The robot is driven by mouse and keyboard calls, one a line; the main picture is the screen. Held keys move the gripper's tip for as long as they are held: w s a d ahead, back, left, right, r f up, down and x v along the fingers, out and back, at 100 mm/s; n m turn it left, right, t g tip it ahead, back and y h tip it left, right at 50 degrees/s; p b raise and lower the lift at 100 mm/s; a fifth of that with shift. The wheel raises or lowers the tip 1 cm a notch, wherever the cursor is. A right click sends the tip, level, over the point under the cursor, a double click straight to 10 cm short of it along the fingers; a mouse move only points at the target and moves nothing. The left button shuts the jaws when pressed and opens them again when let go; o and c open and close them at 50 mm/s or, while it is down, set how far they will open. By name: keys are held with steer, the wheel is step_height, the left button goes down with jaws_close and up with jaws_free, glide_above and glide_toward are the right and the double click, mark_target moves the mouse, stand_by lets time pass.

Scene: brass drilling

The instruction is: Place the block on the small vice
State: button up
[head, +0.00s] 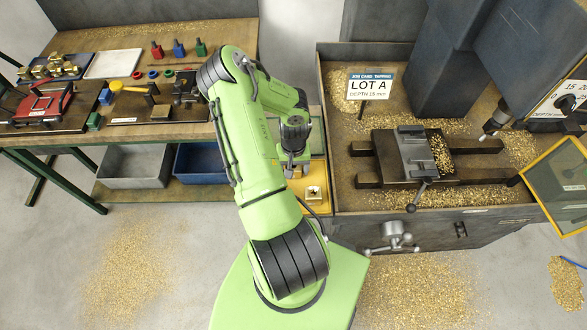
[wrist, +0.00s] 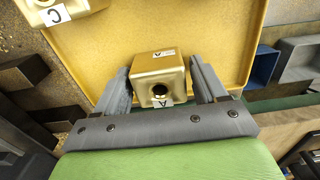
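A brass block (wrist: 158,75) with a round hole and labels marked A sits between the two fingers of my gripper (wrist: 160,85). In the head view my gripper (head: 292,165) points down over the yellow tray, and the block there is mostly hidden. A small dark vice-like device (head: 186,88) stands on the left bench, well left of my gripper. A larger grey vice (head: 415,150) sits on the drill table at right. I cannot tell by label which is the small vice.
Another brass block (head: 313,194) lies on the yellow tray. A red device (head: 40,104), a wooden-handled tool (head: 135,89) and a white tray (head: 113,64) are on the bench. Bins (head: 137,167) sit below. A LOT A sign (head: 369,86) stands behind the larger vice.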

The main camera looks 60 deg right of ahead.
jaws_close()
